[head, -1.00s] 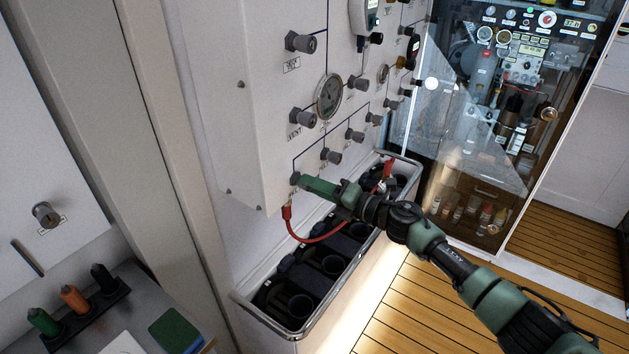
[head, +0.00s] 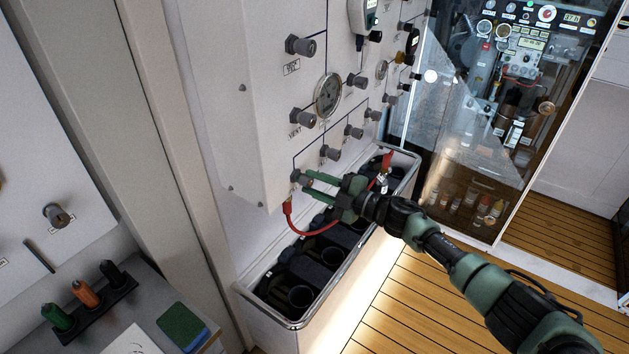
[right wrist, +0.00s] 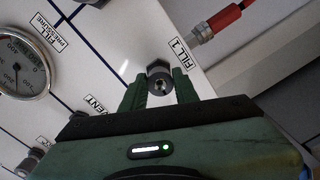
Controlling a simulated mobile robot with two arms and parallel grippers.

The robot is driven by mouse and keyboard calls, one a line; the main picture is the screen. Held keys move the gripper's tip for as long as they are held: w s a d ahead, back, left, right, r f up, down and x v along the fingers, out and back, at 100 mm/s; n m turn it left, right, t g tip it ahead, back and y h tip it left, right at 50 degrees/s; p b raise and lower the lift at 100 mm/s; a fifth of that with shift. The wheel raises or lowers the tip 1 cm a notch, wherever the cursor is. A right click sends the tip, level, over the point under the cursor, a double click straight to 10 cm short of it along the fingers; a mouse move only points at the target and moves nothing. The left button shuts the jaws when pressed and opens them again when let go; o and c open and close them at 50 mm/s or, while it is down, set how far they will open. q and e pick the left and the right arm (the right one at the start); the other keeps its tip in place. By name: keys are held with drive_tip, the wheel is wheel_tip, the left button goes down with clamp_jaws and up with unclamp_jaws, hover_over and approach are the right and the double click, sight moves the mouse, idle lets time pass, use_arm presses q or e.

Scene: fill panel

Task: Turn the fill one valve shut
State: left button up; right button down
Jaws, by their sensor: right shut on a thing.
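The fill one valve (head: 297,178) is a small grey knob at the lower left corner of the white panel. In the right wrist view the knob (right wrist: 158,76) sits beside its "FILL 1" label, between two green fingers. My right gripper (head: 309,181) reaches the knob from the right and is shut on it, one finger on each side. In the right wrist view the gripper (right wrist: 160,92) hides part of the panel below the knob. My left gripper is not in view.
A red hose (head: 309,232) hangs just below the valve. A metal-rimmed trough (head: 267,311) with dark cylinders stands under the panel. Other knobs, such as the vent knob (head: 303,118), and a gauge (head: 328,95) are above. Wooden floor (head: 398,312) is clear at right.

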drive_tip(key=m, duration=0.3)
drive_tip(key=shift+m+p, duration=0.3)
drive_tip(key=shift+m, duration=0.1)
drive_tip(key=m, duration=0.4)
drive_tip(key=shift+f, duration=0.1)
drive_tip(key=m, duration=0.4)
drive_tip(key=shift+s+m+p, duration=0.1)
drive_tip(key=shift+m+p, duration=0.2)
drive_tip(key=shift+p, duration=0.1)
drive_tip(key=shift+f+m+y, duration=0.1)
drive_tip(key=shift+m+y, duration=0.2)
drive_tip(key=shift+m, duration=1.3)
drive_tip(key=c, duration=1.1)
unclamp_jaws()
